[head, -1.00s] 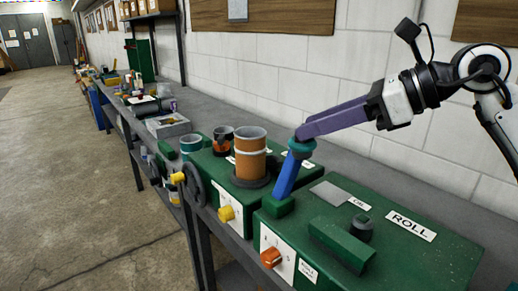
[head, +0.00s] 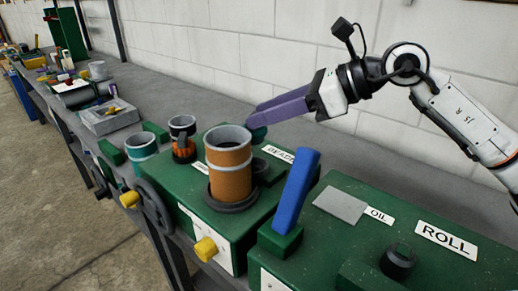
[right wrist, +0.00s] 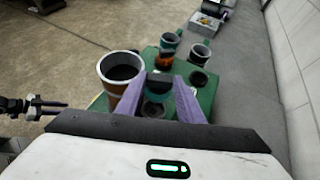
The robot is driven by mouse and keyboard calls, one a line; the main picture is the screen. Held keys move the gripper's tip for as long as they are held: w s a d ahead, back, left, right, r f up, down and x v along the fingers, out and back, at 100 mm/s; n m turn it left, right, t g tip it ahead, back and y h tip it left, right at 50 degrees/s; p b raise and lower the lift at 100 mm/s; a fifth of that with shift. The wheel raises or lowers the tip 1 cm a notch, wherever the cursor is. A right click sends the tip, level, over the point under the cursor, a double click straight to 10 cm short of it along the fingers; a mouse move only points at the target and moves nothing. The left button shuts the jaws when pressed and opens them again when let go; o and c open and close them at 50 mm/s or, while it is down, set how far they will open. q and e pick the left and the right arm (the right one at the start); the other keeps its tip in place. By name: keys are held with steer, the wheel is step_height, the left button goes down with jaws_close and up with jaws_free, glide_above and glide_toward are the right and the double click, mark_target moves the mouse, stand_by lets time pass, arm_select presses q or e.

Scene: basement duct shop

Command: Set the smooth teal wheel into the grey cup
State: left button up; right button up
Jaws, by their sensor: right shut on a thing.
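My right gripper (head: 262,120) has purple fingers and is shut on the teal wheel (head: 257,133). It holds the wheel in the air above the far side of the green machine marked BEADER, behind the orange cylinder. In the right wrist view the wheel (right wrist: 158,92) sits between the fingertips (right wrist: 160,86), dark on top with a teal edge.
The tall orange cylinder (head: 228,170) with grey bands stands close to the wheel. A blue lever (head: 296,195) rises from the nearer machine marked ROLL. A teal cup (head: 141,147) and a dark cup (head: 183,124) stand farther left.

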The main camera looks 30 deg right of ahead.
steer(key=shift+f, duration=3.4)
steer(key=shift+f+b, duration=0.25)
steer(key=shift+b, duration=0.1)
steer(key=o, duration=0.8)
steer(key=shift+o, duration=0.2)
